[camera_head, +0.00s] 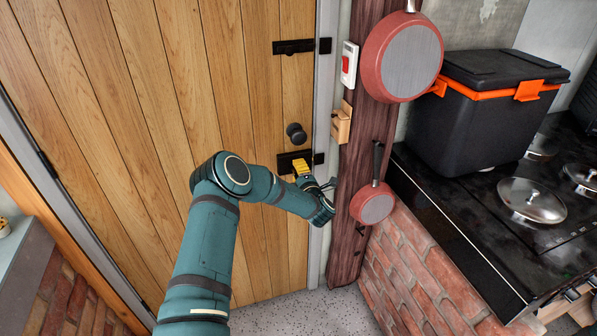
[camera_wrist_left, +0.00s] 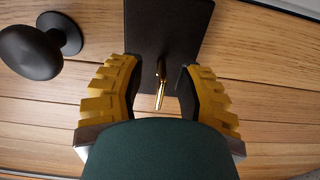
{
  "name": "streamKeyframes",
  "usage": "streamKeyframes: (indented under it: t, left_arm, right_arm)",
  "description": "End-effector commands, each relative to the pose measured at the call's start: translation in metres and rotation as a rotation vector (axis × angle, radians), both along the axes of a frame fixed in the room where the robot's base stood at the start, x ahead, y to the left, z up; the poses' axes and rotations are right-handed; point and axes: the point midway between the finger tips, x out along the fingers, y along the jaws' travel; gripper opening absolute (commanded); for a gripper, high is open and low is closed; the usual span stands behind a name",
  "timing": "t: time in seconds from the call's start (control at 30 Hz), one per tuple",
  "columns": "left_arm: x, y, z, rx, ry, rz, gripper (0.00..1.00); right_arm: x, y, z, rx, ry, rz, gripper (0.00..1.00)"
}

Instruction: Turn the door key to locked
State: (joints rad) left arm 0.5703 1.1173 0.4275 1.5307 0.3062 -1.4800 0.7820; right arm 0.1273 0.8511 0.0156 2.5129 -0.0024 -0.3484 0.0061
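The wooden door (camera_head: 180,90) is shut in its frame. A brass key (camera_wrist_left: 160,88) sticks out of a black lock plate (camera_wrist_left: 168,30) on the door in the left wrist view. The lock plate also shows in the head view (camera_head: 285,163), partly hidden by my gripper. My left gripper (camera_wrist_left: 160,95) has its yellow-padded fingers apart, one on each side of the key, with a gap to it. In the head view my left gripper (camera_head: 301,169) is at the lock plate, and the key cannot be made out there. My right gripper is not in view.
A black round knob (camera_head: 296,133) is just above the lock plate. A black bolt (camera_head: 295,46) is higher up. Two red pans (camera_head: 410,60) (camera_head: 372,205) hang on the dark post right of the door. A black cooler (camera_head: 480,110) stands on the stove.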

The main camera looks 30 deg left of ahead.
Motion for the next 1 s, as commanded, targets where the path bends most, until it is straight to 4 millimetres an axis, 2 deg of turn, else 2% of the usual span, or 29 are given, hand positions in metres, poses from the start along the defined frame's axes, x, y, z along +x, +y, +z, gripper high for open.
streamKeyframes:
  t: [0.17, 0.5, 0.7, 1.0]
  left_arm:
    - [-0.007, -0.011, -0.001, -0.002, 0.001, -0.003, 0.34]
    - [-0.051, -0.061, 0.0, -0.001, 0.002, -0.004, 0.34]
    - [-0.07, -0.083, 0.0, -0.001, 0.001, -0.002, 0.34]
    - [-0.078, -0.091, 0.0, 0.0, 0.0, 0.0, 0.34]
  right_arm:
    - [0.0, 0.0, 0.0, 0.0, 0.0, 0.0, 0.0]
    - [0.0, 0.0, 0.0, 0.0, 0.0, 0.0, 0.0]
    - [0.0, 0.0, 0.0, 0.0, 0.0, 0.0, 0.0]
    - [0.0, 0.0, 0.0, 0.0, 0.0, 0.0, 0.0]
